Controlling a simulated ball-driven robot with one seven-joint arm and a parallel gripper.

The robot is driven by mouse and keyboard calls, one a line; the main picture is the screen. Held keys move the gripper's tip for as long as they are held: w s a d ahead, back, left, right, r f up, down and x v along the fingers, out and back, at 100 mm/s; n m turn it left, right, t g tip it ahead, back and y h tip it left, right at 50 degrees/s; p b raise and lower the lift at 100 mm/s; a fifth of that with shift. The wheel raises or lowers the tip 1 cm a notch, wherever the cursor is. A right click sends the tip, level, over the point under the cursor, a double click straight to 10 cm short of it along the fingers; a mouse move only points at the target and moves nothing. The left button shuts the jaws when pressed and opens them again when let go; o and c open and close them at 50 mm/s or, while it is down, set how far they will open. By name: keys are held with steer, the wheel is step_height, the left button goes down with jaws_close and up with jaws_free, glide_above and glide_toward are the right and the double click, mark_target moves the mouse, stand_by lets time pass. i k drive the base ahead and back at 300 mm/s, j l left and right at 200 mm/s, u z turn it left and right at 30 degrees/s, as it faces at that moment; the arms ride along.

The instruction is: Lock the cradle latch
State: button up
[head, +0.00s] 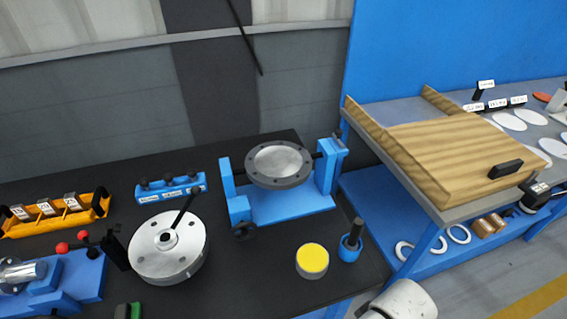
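The blue cradle (290,207) stands on the black bench, with two uprights. A round grey flanged part (278,162) with a dark rim sits level between the uprights. A small grey and black fitting (338,142) tops the right upright; it may be the latch, and I cannot tell whether it is locked. A black knob (245,231) is at the cradle's front left corner. My gripper is not in view; only a white rounded part, probably of my arm, shows at the bottom edge.
A silver disc with a black handle (168,248) stands left of the cradle. A yellow-topped cylinder (312,260) and a blue holder (350,247) stand in front. A wooden tray (430,150) is on the right bench. Little bare bench separates these.

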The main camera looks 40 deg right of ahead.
mark_target(338, 132)
steer(key=i+l+z, duration=0.1)
steer(key=z, duration=0.25)
steer(key=i+z, duration=0.2)
steer(key=z, duration=0.15)
steer(key=i+l, duration=0.2)
steer(key=i, duration=0.35)
